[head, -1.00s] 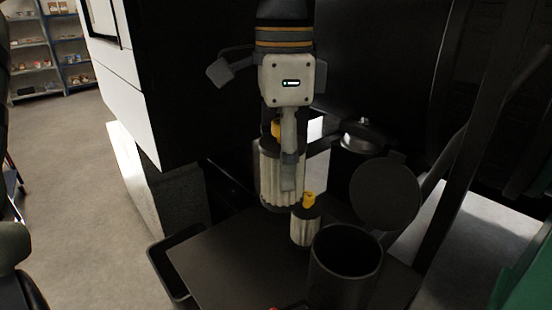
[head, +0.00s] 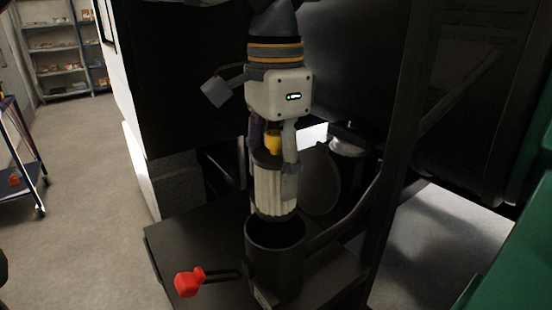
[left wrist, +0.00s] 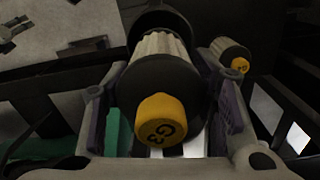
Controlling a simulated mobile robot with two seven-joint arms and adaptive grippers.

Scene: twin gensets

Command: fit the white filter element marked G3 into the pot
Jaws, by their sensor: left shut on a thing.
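The white pleated filter element (head: 273,190) has dark end caps and a yellow knob on top. The knob is marked G3 in the left wrist view (left wrist: 160,118). My left gripper (head: 275,164) is shut on its upper end, one finger on each side, and holds it upright. The open black pot (head: 274,268) stands directly below. The element's lower end is at the pot's mouth; I cannot tell whether it is inside the rim. The pot's dark rim (left wrist: 165,16) shows behind the element in the left wrist view. My right gripper is not in view.
A round dark lid (head: 322,180) stands open behind the pot. A red handle (head: 188,282) sticks out at front left. A smaller filter with a yellow knob (left wrist: 236,58) stands nearby in the left wrist view. A black frame bar is close at right.

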